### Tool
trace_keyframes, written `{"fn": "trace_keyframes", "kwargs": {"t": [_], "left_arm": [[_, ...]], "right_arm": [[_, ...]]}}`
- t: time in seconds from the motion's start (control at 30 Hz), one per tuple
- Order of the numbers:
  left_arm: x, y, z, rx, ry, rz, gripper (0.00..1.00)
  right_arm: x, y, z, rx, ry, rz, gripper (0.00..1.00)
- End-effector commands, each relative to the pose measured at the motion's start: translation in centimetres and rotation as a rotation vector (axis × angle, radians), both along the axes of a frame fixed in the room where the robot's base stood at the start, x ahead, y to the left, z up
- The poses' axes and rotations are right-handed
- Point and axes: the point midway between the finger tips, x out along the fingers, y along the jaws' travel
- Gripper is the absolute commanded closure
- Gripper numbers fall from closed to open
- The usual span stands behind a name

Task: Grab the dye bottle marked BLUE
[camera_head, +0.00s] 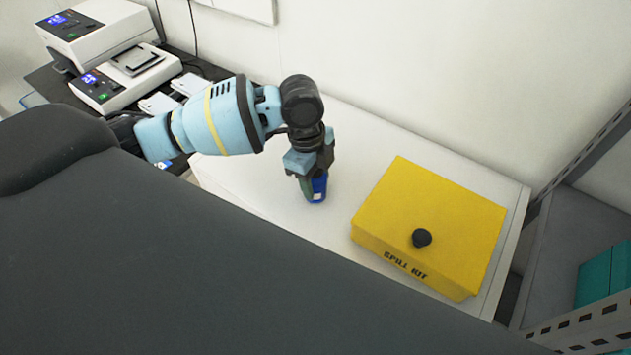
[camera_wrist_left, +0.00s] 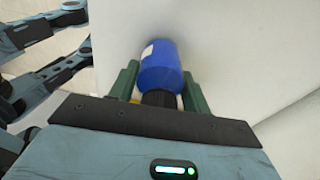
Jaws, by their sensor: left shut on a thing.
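A blue bottle (camera_head: 318,189) with a dark cap and a white label patch is on the white table top (camera_head: 250,180) in the head view. My left gripper (camera_head: 311,184) comes down over it and is shut on it. In the left wrist view the blue bottle (camera_wrist_left: 161,66) lies between the two green fingers of my left gripper (camera_wrist_left: 160,88), its dark cap toward the palm. The label's writing cannot be read. I cannot tell whether the bottle touches the table. My right gripper is not in view.
A yellow spill kit box (camera_head: 440,215) with a black knob stands on the table right of the bottle. Lab instruments (camera_head: 125,75) stand at the back left. A metal shelf (camera_head: 600,210) with teal boxes (camera_head: 605,275) is at the right. The wall rises behind the table.

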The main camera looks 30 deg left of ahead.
Motion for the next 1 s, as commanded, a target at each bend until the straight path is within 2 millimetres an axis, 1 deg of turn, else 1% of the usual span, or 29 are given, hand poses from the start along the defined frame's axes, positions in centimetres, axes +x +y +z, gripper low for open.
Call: {"fn": "trace_keyframes", "kwargs": {"t": [0.37, 0.53, 0.67, 0.87, 1.0], "left_arm": [[0.1, 0.0, 0.4, -0.001, -0.002, 0.000, 0.80], [0.1, 0.0, 1.8, -0.001, -0.004, 0.000, 0.80], [0.1, 0.0, 3.8, -0.001, -0.004, 0.001, 0.80], [-4.4, 0.2, 4.1, 0.001, -0.002, -0.003, 0.80], [-7.9, 0.3, 4.4, 0.000, -0.001, -0.004, 0.80]], "right_arm": [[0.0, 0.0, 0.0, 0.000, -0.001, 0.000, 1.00], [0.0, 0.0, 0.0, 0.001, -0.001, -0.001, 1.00], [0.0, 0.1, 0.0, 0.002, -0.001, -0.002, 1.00], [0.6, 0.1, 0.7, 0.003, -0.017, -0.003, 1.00], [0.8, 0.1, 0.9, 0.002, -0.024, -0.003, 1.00]]}}
